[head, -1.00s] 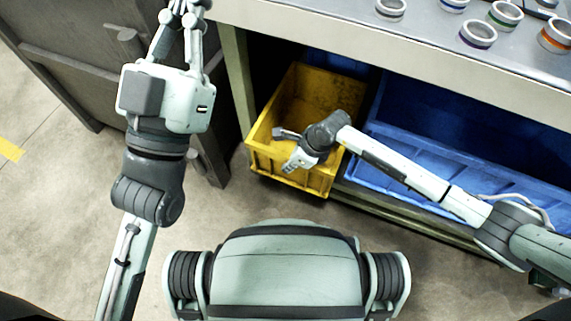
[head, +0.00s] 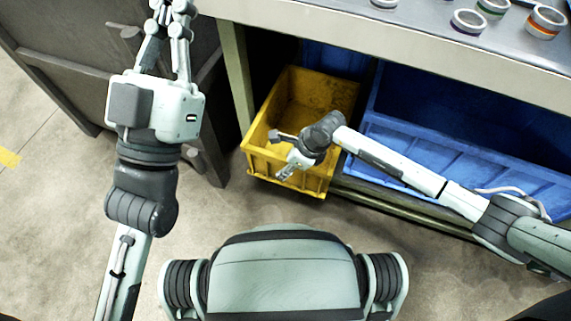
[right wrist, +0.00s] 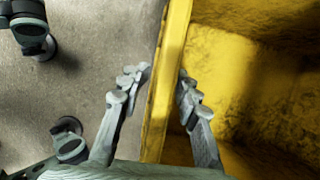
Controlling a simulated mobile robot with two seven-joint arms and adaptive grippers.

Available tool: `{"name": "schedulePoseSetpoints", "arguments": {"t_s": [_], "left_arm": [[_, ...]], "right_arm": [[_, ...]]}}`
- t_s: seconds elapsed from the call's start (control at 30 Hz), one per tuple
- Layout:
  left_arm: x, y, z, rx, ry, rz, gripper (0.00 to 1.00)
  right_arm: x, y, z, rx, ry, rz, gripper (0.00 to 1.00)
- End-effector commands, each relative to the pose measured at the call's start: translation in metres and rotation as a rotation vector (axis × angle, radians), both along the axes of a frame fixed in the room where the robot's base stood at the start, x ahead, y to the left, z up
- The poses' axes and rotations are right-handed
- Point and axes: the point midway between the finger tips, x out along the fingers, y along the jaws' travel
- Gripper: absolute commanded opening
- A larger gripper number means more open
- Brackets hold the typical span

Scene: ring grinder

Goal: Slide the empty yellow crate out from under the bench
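The yellow crate (head: 256,160) stands on the floor at the left end of the bench (head: 400,37), partly under it, with its front end sticking out. It looks empty inside. My right gripper (head: 285,172) is at the crate's front wall. In the right wrist view, the fingers of my right gripper (right wrist: 164,80) straddle the crate's wall (right wrist: 160,105), one outside and one inside, close against it. My left gripper (head: 170,8) is at the top left, away from the crate, its fingers apart and nothing seen between them; its tips reach the picture's top edge.
A large blue bin (head: 450,180) is right of the crate under the bench, on a low shelf rail (head: 405,208). The bench leg (head: 238,75) is just left of the crate. A dark cabinet (head: 75,60) stands farther left. Floor in front (head: 225,215) is clear. Several rings lie on the bench.

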Motion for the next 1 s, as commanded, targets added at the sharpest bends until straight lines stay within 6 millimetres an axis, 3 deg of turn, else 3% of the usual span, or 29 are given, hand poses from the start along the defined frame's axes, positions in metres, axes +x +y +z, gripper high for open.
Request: {"name": "schedulePoseSetpoints", "arguments": {"t_s": [0.37, 0.8, 1.0], "left_arm": [[0.000, -0.001, -0.001, -0.002, 0.005, 0.000, 0.00], [0.000, 0.000, 0.000, 0.000, 0.001, -0.001, 0.00], [0.000, 0.000, 0.000, 0.000, 0.000, -0.001, 0.00]], "right_arm": [[0.002, -0.002, 0.006, 0.000, -0.006, 0.000, 0.35], [-0.011, -0.032, 0.083, -0.001, -0.006, 0.002, 0.35], [-0.015, -0.041, 0.106, -0.001, -0.004, 0.000, 0.35]]}}
